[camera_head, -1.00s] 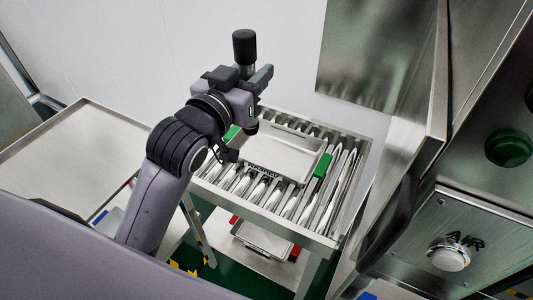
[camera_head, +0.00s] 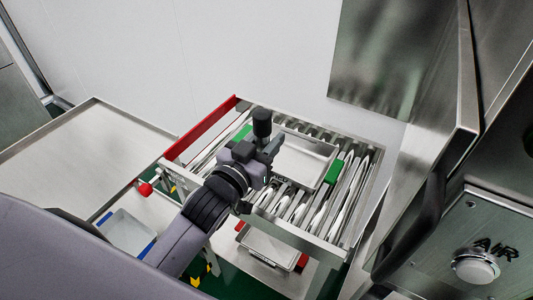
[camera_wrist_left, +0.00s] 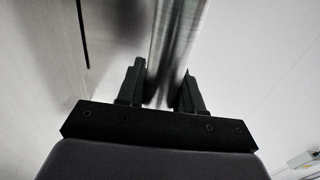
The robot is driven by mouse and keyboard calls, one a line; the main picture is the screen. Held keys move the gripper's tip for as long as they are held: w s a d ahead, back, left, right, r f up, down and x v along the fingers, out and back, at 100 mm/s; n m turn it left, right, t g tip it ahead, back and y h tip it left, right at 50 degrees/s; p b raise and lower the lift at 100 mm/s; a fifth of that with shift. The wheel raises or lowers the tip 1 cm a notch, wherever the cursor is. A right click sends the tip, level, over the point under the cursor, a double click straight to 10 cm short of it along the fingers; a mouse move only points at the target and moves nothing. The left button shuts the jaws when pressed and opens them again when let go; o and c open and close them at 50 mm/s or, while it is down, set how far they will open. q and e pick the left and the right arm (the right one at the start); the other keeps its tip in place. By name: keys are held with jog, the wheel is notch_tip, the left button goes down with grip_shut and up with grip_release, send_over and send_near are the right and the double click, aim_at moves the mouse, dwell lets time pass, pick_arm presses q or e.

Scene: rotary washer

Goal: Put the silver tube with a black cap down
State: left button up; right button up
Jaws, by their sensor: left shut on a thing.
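My left gripper (camera_head: 256,158) is shut on the silver tube with a black cap (camera_head: 262,124). In the head view the black cap points up above the fingers, and most of the silver body is hidden by the gripper. In the left wrist view the silver tube (camera_wrist_left: 175,45) runs upright between the two dark fingers (camera_wrist_left: 162,88). The gripper is in front of the roller rack, near the left end of the tray. I cannot tell the tube's height above the rack. My right gripper is not in view.
A metal tray (camera_head: 304,160) with green handles lies on the roller rack (camera_head: 312,218). A red bar (camera_head: 205,128) edges the rack's left side. A bare steel table (camera_head: 85,150) is at left. A steel machine with an AIR button (camera_head: 475,266) stands at right. Lower trays sit below.

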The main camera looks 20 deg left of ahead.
pick_arm(q)
jog(key=shift+f, duration=1.85)
jog(key=shift+b, duration=0.3)
jog(key=o, duration=1.1)
jog(key=shift+f, duration=0.15)
